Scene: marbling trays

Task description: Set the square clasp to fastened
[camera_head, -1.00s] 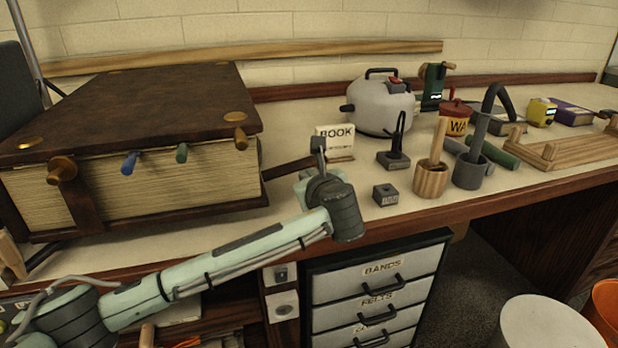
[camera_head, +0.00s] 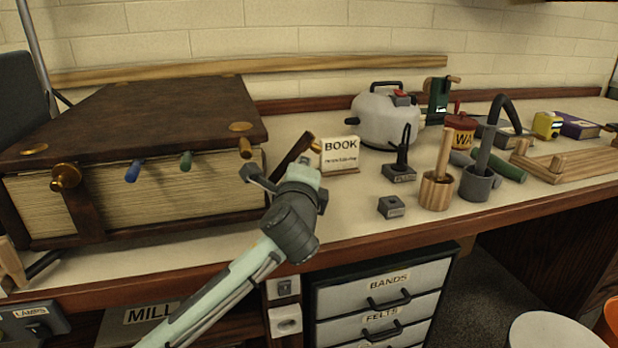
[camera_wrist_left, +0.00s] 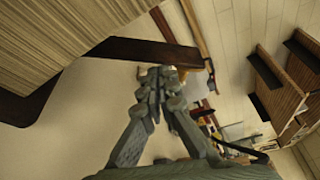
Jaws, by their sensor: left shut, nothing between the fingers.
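A huge book with a dark brown cover (camera_head: 150,115) lies on the bench at the left. At its right front corner is a tan peg with a squarish end (camera_head: 245,148). A dark strap (camera_head: 292,152) sticks out from the book to the right, away from that peg; its lower part is hidden behind my left gripper. My left gripper (camera_head: 252,178) is shut and empty, in front of the book's right end. In the left wrist view its fingers (camera_wrist_left: 153,85) meet just below the strap (camera_wrist_left: 150,51); I cannot tell whether they touch it. My right gripper is out of view.
A left strap (camera_head: 85,215) stands against the page edges near a round brass knob (camera_head: 66,177). Blue (camera_head: 132,172) and green (camera_head: 186,160) pegs sit between. A BOOK sign (camera_head: 340,155) stands close to the strap's tip. Pots and tools fill the bench further right.

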